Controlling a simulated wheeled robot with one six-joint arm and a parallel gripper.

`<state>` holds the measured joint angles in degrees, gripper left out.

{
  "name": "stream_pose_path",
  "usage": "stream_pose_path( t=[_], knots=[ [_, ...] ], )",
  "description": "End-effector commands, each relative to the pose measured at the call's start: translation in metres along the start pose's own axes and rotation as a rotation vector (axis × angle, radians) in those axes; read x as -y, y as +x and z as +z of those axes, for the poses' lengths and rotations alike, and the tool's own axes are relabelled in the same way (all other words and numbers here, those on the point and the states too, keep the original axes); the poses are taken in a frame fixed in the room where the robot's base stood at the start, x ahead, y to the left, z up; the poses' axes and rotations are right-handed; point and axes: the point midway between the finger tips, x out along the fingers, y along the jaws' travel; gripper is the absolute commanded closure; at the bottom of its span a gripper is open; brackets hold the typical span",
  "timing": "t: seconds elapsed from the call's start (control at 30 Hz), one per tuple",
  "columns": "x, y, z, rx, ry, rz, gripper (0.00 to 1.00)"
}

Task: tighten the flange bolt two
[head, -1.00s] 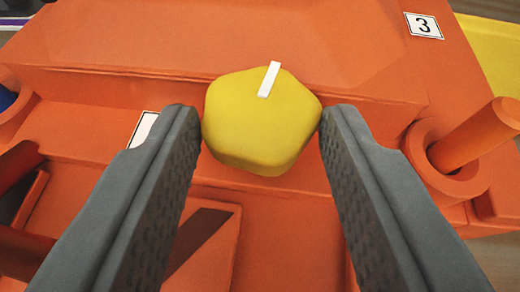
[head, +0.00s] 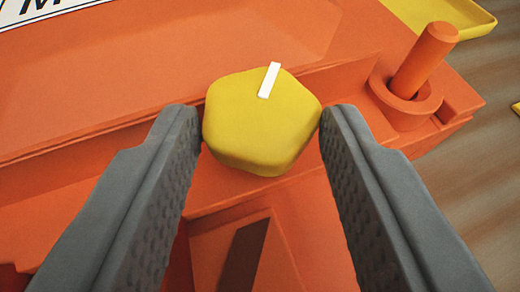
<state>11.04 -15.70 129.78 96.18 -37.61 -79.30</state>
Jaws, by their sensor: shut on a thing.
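A yellow five-sided bolt head (head: 255,135) with rounded corners sits on the orange mould in the middle of the head view. A white stripe on its top points up and slightly right. My gripper (head: 262,120) is shut on the bolt head, with one grey ribbed finger at its left side and one at its right. No number label for this bolt is visible, so I cannot read which bolt it is. The bolt's shank is hidden under the head.
The orange mould (head: 130,75) fills most of the view. An orange pin (head: 424,60) stands in a round collar on the right. A yellow tray (head: 478,28) lies at the top right. A lettered white plate (head: 40,10) is cut off at the top left. Wooden floor shows on the right.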

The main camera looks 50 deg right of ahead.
Motion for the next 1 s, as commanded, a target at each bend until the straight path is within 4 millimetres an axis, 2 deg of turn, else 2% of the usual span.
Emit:
stream_pose_path(
  t=[0.5,0.53,0.63,1.0],
  knots=[
    [0.0008,-0.0006,-0.0004,-0.001,0.007,0.016,0.82],
    [0.0008,-0.0006,-0.0004,-0.001,0.007,0.016,0.56],
    [0.0008,-0.0005,-0.0003,-0.001,0.007,0.016,0.38],
    [0.0010,-0.0004,0.0000,0.000,0.006,0.016,0.38]
  ],
)
